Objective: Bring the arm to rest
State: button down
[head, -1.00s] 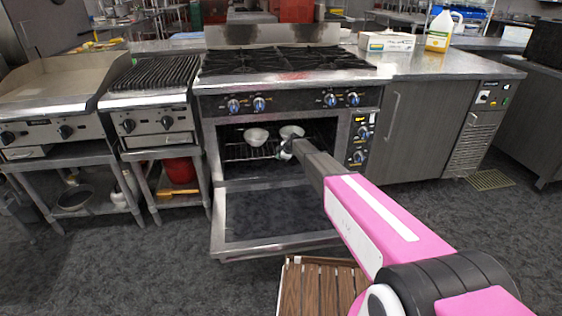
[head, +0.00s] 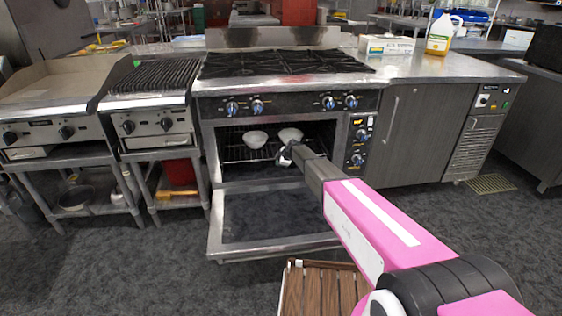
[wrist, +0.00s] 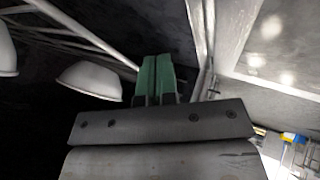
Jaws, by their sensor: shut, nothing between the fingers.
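My gripper (wrist: 153,78) shows in the wrist view with its green fingers together and nothing between them. In the head view my gripper (head: 284,157) is small, at the mouth of the open oven (head: 210,150), in front of the rack; its fingers are hard to make out there. Two white bowls stand on the oven rack, a left bowl (head: 255,138) and a right bowl (head: 290,135). Both bowls also show in part in the wrist view, at the left edge (wrist: 6,52) and left of my fingers (wrist: 90,80). My gripper is apart from them.
The oven door (head: 275,215) hangs open, low below my arm. A slatted wooden surface (head: 322,290) is near the bottom. A grill (head: 155,77) stands left of the oven and a grey cabinet (head: 420,130) right. The floor at left front is clear.

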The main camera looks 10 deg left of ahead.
jog(key=s+f+v, duration=0.1)
jog(key=v, duration=1)
jog(key=s+d+r+m+g+h, duration=0.1)
jog(key=s+d+m+h, duration=0.1)
jog(key=s+d+m, duration=0.4)
jog(key=s+d+r+m+g+h, duration=0.1)
jog(key=s+d+m, duration=0.6)
jog(key=s+d, duration=0.7)
jog(key=s+d+r+m+g+h, duration=0.1)
jog(key=s+d+m, duration=0.5)
jog(key=s, duration=1.3)
jog(key=d+g+h, duration=0.1)
jog(key=d+h, duration=0.1)
jog(key=d, duration=0.2)
jog(key=shift+s+r+m, duration=0.2)
jog(key=shift+m, duration=0.2)
